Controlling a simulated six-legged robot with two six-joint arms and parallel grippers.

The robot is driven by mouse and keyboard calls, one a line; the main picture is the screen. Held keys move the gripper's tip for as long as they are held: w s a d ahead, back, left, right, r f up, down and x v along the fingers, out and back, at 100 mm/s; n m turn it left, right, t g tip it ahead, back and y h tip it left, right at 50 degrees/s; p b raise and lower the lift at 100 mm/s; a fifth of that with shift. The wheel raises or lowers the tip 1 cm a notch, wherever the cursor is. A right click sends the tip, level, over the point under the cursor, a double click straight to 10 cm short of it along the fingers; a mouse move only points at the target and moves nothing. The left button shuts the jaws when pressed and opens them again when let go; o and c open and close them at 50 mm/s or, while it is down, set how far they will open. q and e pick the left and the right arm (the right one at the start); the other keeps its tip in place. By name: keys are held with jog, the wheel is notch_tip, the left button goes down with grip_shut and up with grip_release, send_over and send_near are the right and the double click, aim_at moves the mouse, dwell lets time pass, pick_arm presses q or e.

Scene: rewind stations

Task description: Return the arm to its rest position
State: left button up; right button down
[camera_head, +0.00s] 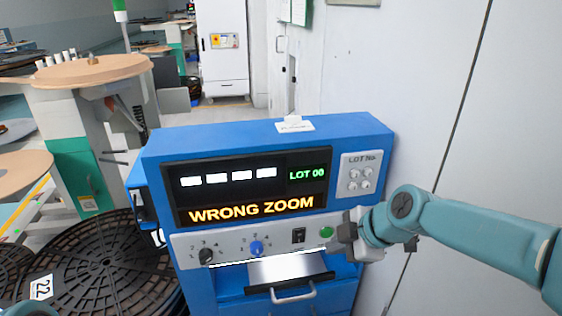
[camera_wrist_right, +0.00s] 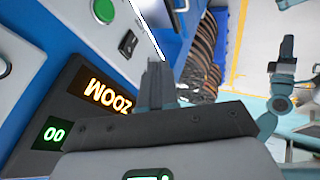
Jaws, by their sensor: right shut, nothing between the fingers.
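My right gripper (camera_head: 345,236) is in front of the right part of the blue machine's control panel, beside the green button (camera_head: 326,232). Its fingers are shut and empty; they also show in the wrist view (camera_wrist_right: 160,82). I cannot tell whether they touch the panel. My right arm (camera_head: 470,235) reaches in from the right edge. The blue machine (camera_head: 270,137) has a lit display (camera_head: 250,190) reading "WRONG ZOOM" and "LOT 00". My left arm (camera_wrist_right: 282,100) shows at the right of the wrist view, its jaws too small to judge.
The panel carries a black knob (camera_head: 206,256), a blue knob (camera_head: 256,248) and a black switch (camera_head: 298,235). A drawer handle (camera_head: 293,294) sticks out below. Black reels (camera_head: 95,265) stand to the left. A pale wall (camera_head: 420,90) is close on the right.

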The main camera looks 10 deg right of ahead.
jog(key=s+a+f+m+g+p, duration=0.1)
jog(key=s+f+m+p, duration=0.1)
jog(key=f+m, duration=0.35)
jog(key=s+a+f+m+g+p, duration=0.1)
jog(key=s+a+f+m+p, duration=0.1)
jog(key=f, duration=0.7)
jog(key=s+a+f+m+g+p, duration=0.1)
jog(key=s+a+f+m+p, duration=0.1)
jog(key=s+f+m, duration=0.4)
jog(key=s+a+f+m+g+p, duration=0.2)
jog(key=s+f+m, duration=0.3)
jog(key=s, duration=0.7)
jog(key=shift+s+a+f+m+h+p, duration=0.3)
jog(key=shift+f+m+p, duration=0.1)
jog(key=shift+f, duration=0.55)
jog(key=shift+d, duration=0.1)
